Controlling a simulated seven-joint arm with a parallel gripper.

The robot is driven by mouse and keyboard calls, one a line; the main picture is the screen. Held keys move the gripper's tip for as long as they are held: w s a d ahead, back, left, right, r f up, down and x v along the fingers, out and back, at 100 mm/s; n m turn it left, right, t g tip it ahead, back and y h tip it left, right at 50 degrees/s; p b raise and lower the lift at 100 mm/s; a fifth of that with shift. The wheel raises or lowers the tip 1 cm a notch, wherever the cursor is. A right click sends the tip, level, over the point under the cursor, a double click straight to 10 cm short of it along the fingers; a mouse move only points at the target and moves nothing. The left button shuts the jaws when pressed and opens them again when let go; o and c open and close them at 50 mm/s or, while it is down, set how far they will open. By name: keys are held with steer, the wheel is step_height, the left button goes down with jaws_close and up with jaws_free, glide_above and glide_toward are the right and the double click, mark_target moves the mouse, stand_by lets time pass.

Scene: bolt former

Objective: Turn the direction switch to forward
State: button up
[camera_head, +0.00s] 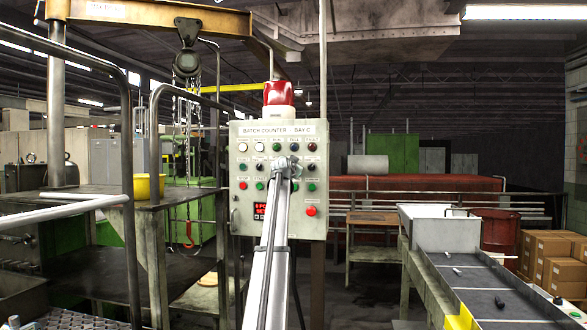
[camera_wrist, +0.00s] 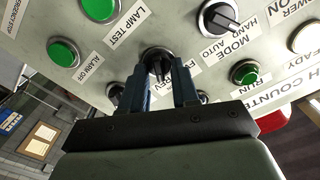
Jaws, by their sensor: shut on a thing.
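The grey-green control panel (camera_head: 240,211), headed "BATCH COUNTER - BAY C", stands upright in front of me. In the wrist view it appears upside down. My gripper (camera_head: 284,164) is at the middle of the panel and hides part of it. In the wrist view my gripper (camera_wrist: 165,79) has its two blue fingers on either side of a black rotary knob, the direction switch (camera_wrist: 157,60), and is shut on it. The fingers hide the rest of the labels, and I cannot tell which way the pointer is turned.
Close to the gripper are the black HAND/AUTO mode switch (camera_wrist: 222,17), a green lamp-test button (camera_wrist: 99,9), a green alarm-off button (camera_wrist: 62,53) and a green RUN button or lamp (camera_wrist: 245,72). A red beacon (camera_head: 279,93) tops the panel. Railings (camera_head: 128,170) stand left.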

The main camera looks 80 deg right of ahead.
jaws_close()
steer(key=shift+n, duration=0.3)
steer(key=n, duration=1.1)
steer(key=shift+w+f, duration=0.1)
steer(key=shift+w, duration=0.15)
steer(key=shift+n, duration=0.3)
steer(key=o, duration=0.9)
jaws_free()
